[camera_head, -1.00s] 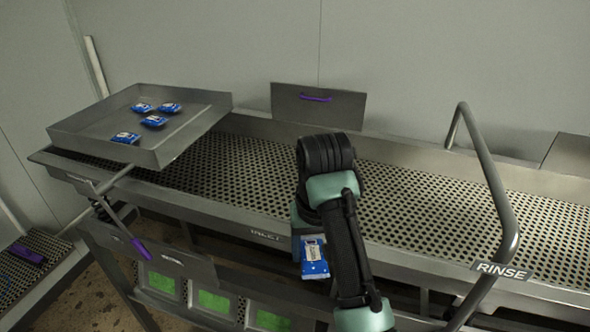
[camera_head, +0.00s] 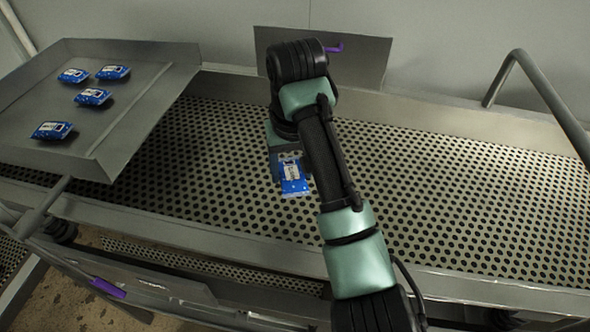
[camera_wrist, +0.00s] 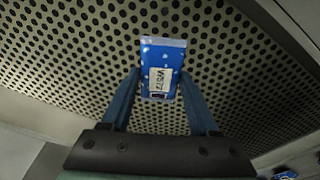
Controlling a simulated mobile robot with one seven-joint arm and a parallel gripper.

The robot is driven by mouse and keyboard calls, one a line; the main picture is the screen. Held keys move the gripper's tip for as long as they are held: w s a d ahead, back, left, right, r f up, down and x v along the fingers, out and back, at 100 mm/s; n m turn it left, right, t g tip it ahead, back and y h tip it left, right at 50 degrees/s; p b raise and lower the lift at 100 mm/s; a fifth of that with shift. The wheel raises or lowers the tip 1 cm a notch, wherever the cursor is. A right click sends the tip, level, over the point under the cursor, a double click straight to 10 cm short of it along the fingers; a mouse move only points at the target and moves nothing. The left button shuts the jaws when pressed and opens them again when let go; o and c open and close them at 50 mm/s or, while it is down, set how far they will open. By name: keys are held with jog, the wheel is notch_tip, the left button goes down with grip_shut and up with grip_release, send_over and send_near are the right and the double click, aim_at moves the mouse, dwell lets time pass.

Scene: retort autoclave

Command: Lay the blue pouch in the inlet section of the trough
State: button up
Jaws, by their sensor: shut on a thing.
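A blue pouch (camera_head: 294,178) with a white label is held in my gripper (camera_head: 287,160), over the perforated floor of the trough (camera_head: 215,185). In the wrist view the pouch (camera_wrist: 161,68) sits between the two fingers of my gripper (camera_wrist: 160,92), its far end reaching past the fingertips. The holed trough floor (camera_wrist: 80,50) fills the background behind it. The gap between pouch and floor is hard to judge. The gripper is partly hidden behind my arm in the head view. The INLET label seen earlier on the trough's front is not visible now.
A metal tray (camera_head: 135,125) at the left rests over the trough and holds several blue pouches (camera_head: 92,97). An upright metal plate with a purple handle (camera_head: 335,48) stands at the back. A bent rail (camera_head: 545,85) crosses at the right. The trough floor around the gripper is clear.

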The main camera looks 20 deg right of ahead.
jog(key=shift+s+f, duration=0.35)
jog(key=shift+s+f+b, duration=0.15)
jog(key=shift+f+b, duration=0.15)
jog(key=shift+b, duration=0.2)
send_over(292, 213)
notch_tip(292, 213, down, 6)
jog(key=shift+s+r+p, duration=0.15)
jog(key=shift+r+p, duration=0.1)
jog(key=shift+p, duration=0.05)
jog(key=shift+s+f, duration=0.15)
jog(key=shift+f, duration=0.05)
jog(key=shift+f+p, duration=0.6)
jog(key=shift+f, duration=1.3)
